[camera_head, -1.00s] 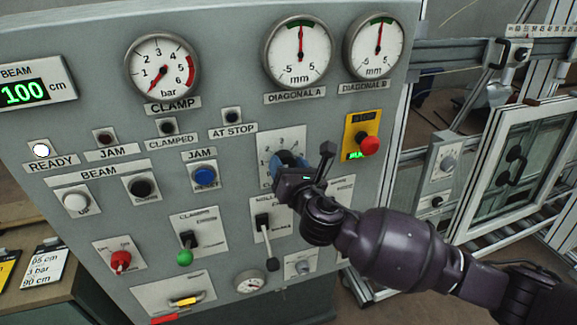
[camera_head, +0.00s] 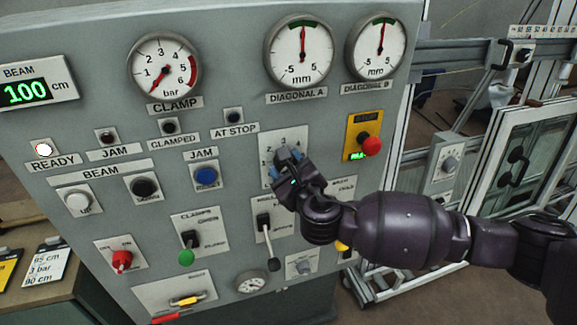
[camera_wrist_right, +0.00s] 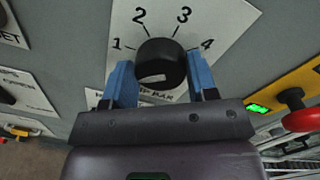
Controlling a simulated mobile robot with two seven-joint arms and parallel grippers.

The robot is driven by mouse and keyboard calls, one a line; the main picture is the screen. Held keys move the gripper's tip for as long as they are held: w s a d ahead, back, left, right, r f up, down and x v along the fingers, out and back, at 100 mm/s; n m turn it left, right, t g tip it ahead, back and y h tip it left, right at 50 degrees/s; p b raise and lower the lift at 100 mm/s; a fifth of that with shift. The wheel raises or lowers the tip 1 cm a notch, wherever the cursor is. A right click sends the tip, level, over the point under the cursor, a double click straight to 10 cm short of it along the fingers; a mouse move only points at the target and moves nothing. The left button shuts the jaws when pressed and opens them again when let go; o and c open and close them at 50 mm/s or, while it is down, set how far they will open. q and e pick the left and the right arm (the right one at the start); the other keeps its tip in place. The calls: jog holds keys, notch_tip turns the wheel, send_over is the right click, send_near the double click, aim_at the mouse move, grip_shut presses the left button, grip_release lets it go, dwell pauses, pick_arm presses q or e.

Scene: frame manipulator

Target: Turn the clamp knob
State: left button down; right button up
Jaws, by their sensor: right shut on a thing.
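The clamp knob is a round black knob (camera_wrist_right: 160,63) on a white plate (camera_wrist_right: 195,22) numbered 1 to 4. A pale mark shows on the lower part of its face in the right wrist view. My right gripper (camera_wrist_right: 161,82) is shut on it, with one blue finger on each side. In the head view my right gripper (camera_head: 287,168) covers most of the knob, and the plate (camera_head: 293,138) shows above it. The clamp gauge (camera_head: 164,66) has its red needle pointing to the lower left, near the low end. My left gripper is not in view.
A red stop button (camera_head: 371,146) on a yellow plate is to the right of the knob. A lever (camera_head: 268,240) hangs below my right gripper. A blue jam button (camera_head: 205,176) is to the left. A glazed frame (camera_head: 525,155) stands farther right.

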jog(key=shift+n, duration=0.6)
jog(key=o, duration=0.9)
jog(key=shift+s, duration=0.15)
pick_arm(q)
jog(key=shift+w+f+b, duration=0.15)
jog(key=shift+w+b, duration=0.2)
jog(key=shift+b, duration=0.35)
pick_arm(e)
jog(key=v, duration=1)
jog(key=shift+s+d, duration=0.15)
jog(key=shift+s, duration=0.1)
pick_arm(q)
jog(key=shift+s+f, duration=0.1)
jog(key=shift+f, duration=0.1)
